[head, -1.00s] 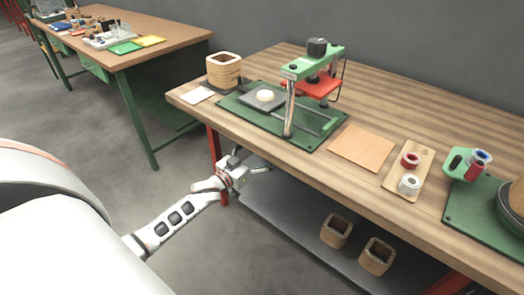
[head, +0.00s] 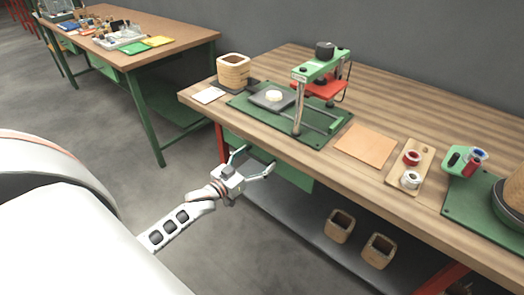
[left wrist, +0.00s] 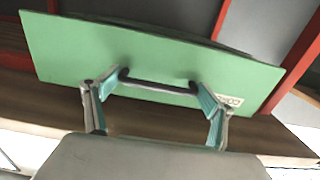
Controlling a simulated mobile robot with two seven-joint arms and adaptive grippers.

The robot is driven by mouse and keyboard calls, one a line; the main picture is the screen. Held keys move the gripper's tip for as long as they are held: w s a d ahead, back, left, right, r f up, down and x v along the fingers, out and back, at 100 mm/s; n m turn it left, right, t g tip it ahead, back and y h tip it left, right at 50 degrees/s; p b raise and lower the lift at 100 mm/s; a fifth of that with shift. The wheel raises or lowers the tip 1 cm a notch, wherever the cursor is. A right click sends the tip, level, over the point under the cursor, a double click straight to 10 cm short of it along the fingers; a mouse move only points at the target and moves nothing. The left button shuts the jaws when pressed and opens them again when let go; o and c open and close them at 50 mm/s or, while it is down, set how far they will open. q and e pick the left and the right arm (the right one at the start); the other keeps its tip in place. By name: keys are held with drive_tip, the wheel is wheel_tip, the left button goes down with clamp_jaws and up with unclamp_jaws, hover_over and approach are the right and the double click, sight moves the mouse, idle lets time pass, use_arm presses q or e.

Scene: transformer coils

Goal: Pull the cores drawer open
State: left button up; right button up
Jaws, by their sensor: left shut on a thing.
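The green drawer front (head: 297,178) shows below the front edge of the workbench, standing out past it. The drawer's inside is hidden. My right gripper is not in view.
The wooden workbench (head: 370,100) carries a green press (head: 322,66), a wooden core (head: 233,70) and spools (head: 411,179). A grey lower shelf (head: 290,212) holds two wooden cores (head: 340,225). Another bench (head: 165,45) stands at the back left. The floor around my left arm is clear.

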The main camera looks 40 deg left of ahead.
use_arm(q)
drive_tip(key=s+a+p, duration=0.2)
drive_tip(key=s+p, duration=0.4)
drive_tip(key=s, duration=1.5)
drive_tip(key=shift+s, duration=0.35)
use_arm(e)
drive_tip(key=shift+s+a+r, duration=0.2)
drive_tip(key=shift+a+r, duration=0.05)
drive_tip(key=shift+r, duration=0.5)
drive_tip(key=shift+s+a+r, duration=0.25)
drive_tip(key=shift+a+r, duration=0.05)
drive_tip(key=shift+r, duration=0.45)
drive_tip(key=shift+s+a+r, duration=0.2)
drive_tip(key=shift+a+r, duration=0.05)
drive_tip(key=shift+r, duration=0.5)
use_arm(q)
drive_tip(key=o, duration=1.3)
drive_tip(key=shift+c, duration=0.2)
drive_tip(key=s, duration=1.2)
drive_tip(key=shift+a, duration=0.45)
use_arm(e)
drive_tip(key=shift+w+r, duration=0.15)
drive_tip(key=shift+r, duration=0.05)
use_arm(q)
drive_tip(key=shift+d, duration=0.1)
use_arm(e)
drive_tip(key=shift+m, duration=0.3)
